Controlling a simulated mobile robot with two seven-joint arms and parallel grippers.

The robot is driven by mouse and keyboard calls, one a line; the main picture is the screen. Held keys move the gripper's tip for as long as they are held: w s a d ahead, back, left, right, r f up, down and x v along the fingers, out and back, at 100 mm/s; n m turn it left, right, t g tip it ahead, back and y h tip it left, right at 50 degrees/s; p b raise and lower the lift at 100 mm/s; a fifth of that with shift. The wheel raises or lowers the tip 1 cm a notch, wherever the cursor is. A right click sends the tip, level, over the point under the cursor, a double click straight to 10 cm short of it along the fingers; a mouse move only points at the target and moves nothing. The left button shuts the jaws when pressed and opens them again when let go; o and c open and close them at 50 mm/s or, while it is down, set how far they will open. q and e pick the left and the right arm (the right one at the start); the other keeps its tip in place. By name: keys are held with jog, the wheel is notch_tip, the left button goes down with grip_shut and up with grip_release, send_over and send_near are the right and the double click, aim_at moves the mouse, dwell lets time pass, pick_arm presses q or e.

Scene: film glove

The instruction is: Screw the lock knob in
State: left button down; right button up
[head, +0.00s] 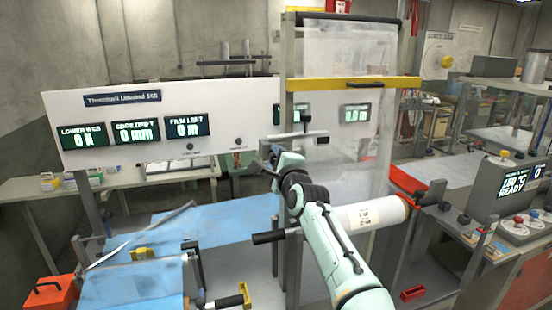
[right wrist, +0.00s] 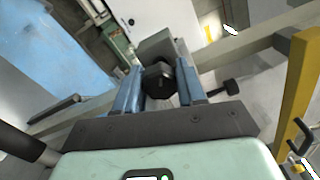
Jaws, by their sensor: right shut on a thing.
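The lock knob (right wrist: 158,84) is black and faceted. In the right wrist view it sits between the two blue fingers of my right gripper (right wrist: 157,88), which is shut on it. A grey block (right wrist: 158,45) lies just beyond the knob; I cannot tell how far the knob is screwed into it. The knob is hidden there. My left gripper is not in view.
A yellow guard bar (head: 340,84) with a black handle crosses a clear film sheet (head: 345,140) right of the gripper. A white roll (head: 370,216) lies beside my forearm. A blue-topped table (head: 135,270) stands lower left. The white panel (head: 225,98) carries displays.

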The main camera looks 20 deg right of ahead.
jog(key=shift+a+f, duration=0.1)
jog(key=shift+f, duration=0.15)
jog(key=o, duration=1)
jog(key=shift+o, duration=0.3)
jog(key=shift+s+r, duration=0.1)
jog(key=shift+r, duration=0.1)
pick_arm(q)
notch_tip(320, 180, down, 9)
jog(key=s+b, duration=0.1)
jog(key=b, duration=0.7)
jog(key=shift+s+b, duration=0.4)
pick_arm(e)
jog(key=s, duration=1.3)
jog(key=shift+s+d, duration=0.2)
jog(key=shift+d, duration=0.05)
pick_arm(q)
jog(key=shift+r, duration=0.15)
